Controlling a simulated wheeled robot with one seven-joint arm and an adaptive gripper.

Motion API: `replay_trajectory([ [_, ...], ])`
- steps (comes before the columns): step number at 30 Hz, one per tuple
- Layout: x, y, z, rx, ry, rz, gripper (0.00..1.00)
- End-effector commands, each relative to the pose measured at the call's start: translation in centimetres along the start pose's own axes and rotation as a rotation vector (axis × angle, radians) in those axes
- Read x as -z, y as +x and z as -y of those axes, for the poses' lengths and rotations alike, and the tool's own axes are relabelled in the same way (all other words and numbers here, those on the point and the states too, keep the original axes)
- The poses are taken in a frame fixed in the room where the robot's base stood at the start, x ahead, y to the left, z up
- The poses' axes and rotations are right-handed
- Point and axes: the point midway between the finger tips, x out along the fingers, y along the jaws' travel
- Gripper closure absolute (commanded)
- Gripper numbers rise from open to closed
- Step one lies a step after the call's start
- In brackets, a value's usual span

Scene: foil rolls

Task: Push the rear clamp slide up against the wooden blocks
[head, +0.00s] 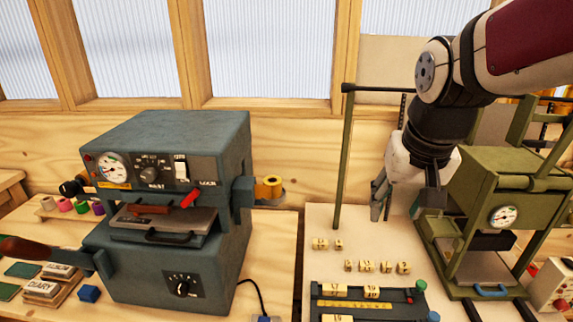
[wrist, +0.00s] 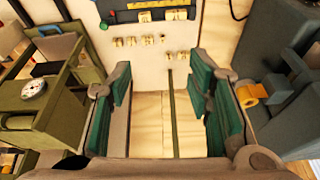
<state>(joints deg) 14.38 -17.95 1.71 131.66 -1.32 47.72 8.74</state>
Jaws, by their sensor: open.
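The dark blue clamp frame (head: 395,308) lies at the bottom right of the head view, cut off by the edge. Wooden letter blocks (head: 371,291) sit in it, with a yellow scale strip (head: 355,304) between rows. I cannot clearly separate the rear slide from the frame. The frame (wrist: 150,4) also shows at the top of the wrist view. My gripper (head: 405,205) is open and empty, behind and above the frame, clear of it. Its green-padded fingers (wrist: 160,85) are spread apart.
Several loose wooden blocks (head: 366,266) stand on the pale board (head: 315,275) behind the frame. An olive press (head: 490,215) stands right, a blue-grey machine (head: 170,205) left. A thin green post (head: 343,160) rises at the board's back-left corner.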

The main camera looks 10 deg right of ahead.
Motion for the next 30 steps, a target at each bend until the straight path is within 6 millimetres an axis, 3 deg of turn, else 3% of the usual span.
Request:
replay_trajectory([
  [3,3.0,3.9,-2.3,-0.035,0.115,0.058,0.54],
  [9,6.6,10.6,-6.9,-0.077,0.3,0.141,0.54],
  [18,8.3,21.8,-15.1,-0.12,0.571,0.257,0.54],
  [24,7.8,26.2,-18.3,-0.13,0.677,0.297,0.54],
  [30,7.4,27.7,-19.0,-0.132,0.7,0.306,0.54],
])
